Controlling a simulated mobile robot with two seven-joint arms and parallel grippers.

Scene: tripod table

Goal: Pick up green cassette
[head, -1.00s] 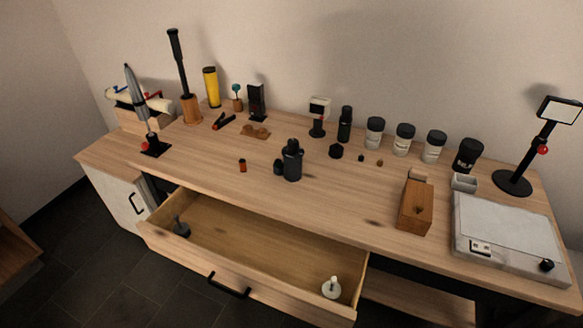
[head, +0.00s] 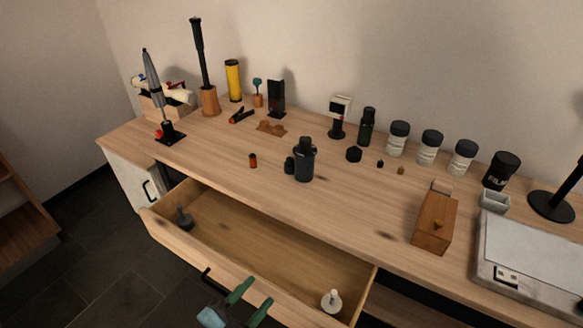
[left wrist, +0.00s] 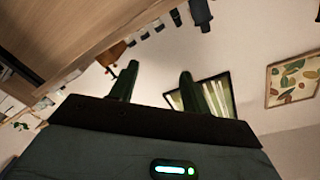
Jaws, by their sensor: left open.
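I cannot make out a clearly green cassette in either view. A small orange-red cylinder (head: 253,160) with a dark top stands on the table. A short dark cylinder (head: 290,165), whose colour is hard to tell, stands beside a black bottle (head: 305,160). My left gripper (head: 255,298) is at the bottom of the head view, in front of the open drawer, with its green fingers apart and nothing between them. Its fingers also show apart and empty in the left wrist view (left wrist: 156,84). My right gripper is out of view.
The open drawer (head: 250,243) juts out in front, holding a dark stand (head: 184,219) and a white item (head: 331,301). A wooden box (head: 434,222) and a grey scale-like device (head: 535,258) stand right. Jars (head: 429,147) line the back. The table's front middle is mostly clear.

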